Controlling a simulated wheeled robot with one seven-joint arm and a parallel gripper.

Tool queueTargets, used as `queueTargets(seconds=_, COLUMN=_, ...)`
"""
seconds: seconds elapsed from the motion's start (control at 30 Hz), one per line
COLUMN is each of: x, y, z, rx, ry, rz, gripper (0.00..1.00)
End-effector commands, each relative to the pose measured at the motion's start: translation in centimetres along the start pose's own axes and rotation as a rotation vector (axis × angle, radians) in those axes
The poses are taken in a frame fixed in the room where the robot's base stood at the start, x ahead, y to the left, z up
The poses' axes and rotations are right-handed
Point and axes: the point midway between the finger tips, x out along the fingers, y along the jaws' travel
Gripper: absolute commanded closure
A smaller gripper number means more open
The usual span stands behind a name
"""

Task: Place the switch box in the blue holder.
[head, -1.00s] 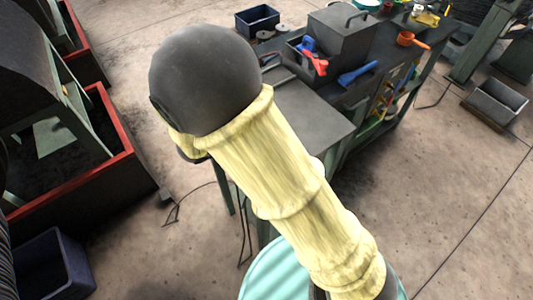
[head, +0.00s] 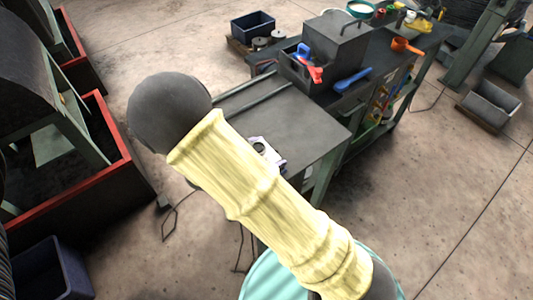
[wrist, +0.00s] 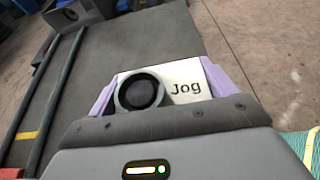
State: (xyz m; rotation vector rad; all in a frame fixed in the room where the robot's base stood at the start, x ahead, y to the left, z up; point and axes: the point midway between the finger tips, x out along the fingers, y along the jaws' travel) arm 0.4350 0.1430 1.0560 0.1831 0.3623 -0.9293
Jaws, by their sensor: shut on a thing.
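The switch box (wrist: 185,82) has a white face with the word "Jog" and a dark round button. It sits between the two purple fingers of my gripper (wrist: 162,88), which is shut on it. In the head view the switch box (head: 263,148) shows as a small white piece beside my yellow-sleeved arm, over the grey bench top; its height above the top is unclear. No holder is clearly recognisable as the blue one. A blue item (head: 303,52) stands by a red one in the bench's tray, and a blue handled tool (head: 352,80) lies to its right.
The grey bench top (head: 305,120) is mostly bare, with two dark rails (head: 245,95) along its far left side. A grey box (head: 335,38) stands at the back. A dark blue bin (head: 253,24) is behind the bench. A red-rimmed container (head: 120,135) is left.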

Motion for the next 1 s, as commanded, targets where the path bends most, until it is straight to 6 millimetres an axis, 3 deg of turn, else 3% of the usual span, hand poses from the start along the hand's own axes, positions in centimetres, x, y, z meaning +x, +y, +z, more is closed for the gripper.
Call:
queueTargets(seconds=0.13, x=0.5, y=0.0, z=-1.0, rx=0.000, ry=-0.001, rz=-0.001, gripper=0.58)
queueTargets(seconds=0.53, x=0.7, y=0.0, z=-1.5, rx=0.002, ry=-0.001, rz=0.000, gripper=0.58)
queueTargets(seconds=0.57, x=0.6, y=0.0, z=-1.5, rx=0.001, ry=0.001, rz=0.000, gripper=0.13)
queueTargets(seconds=0.63, x=0.6, y=0.0, z=-1.5, rx=0.001, ry=0.001, rz=0.000, gripper=0.00)
queueTargets(seconds=1.0, x=0.2, y=0.0, z=-1.2, rx=0.002, ry=0.002, rz=0.002, gripper=0.00)
